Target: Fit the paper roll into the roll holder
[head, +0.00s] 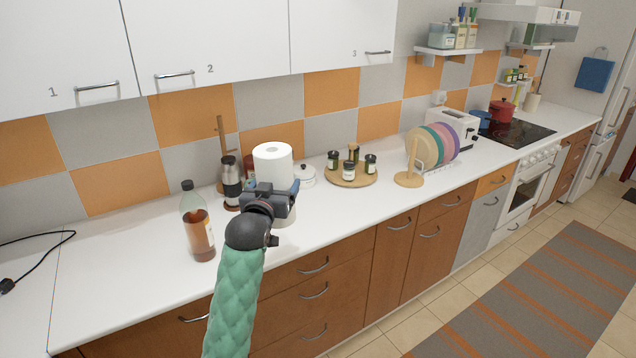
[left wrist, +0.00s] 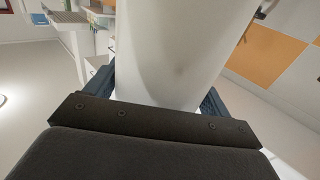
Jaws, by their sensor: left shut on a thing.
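The white paper roll (head: 272,164) is upright over the counter in the head view, with its top end and core hole showing. My left gripper (head: 270,192) is shut on its side. The roll (left wrist: 172,50) fills the middle of the left wrist view, between the blue fingers. I cannot tell whether its bottom touches the counter. The roll holder (head: 408,179), a round wooden base with an upright peg, stands empty on the counter to the right of the roll. My right gripper is not in view.
A bottle of brown liquid (head: 198,225) and a steel-and-black flask (head: 232,184) stand left of the roll. A white lidded pot (head: 305,176) is just behind it. A round wooden tray (head: 337,181) with several jars lies between roll and holder. A plate rack (head: 437,146) stands behind the holder.

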